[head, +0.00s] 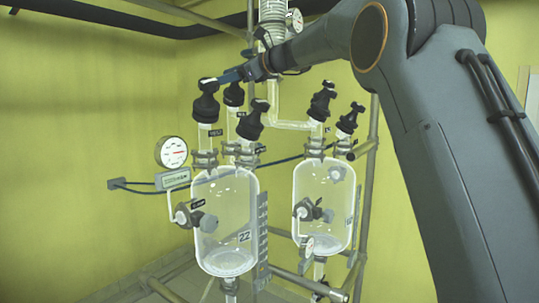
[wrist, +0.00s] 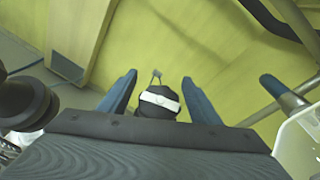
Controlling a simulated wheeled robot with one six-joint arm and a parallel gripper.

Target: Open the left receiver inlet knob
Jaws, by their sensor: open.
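The left glass receiver (head: 225,232), marked 22, carries several black knobs on its top. The leftmost knob (head: 207,105) stands upright on a glass neck. My gripper (head: 219,79) reaches in from the right, its blue fingers at the top of this knob. In the wrist view, a black knob with a white band (wrist: 158,103) sits between the open fingers of my gripper (wrist: 158,79), with gaps visible on both sides. It appears to be the leftmost knob. I cannot tell from the pictures how far it is turned.
Two more black knobs (head: 250,120) (head: 233,95) stand close by on the left receiver. A right receiver (head: 324,190) has its own knobs (head: 321,102). A pressure gauge (head: 172,152) is at the left. Metal frame poles (head: 372,150) stand around the glassware.

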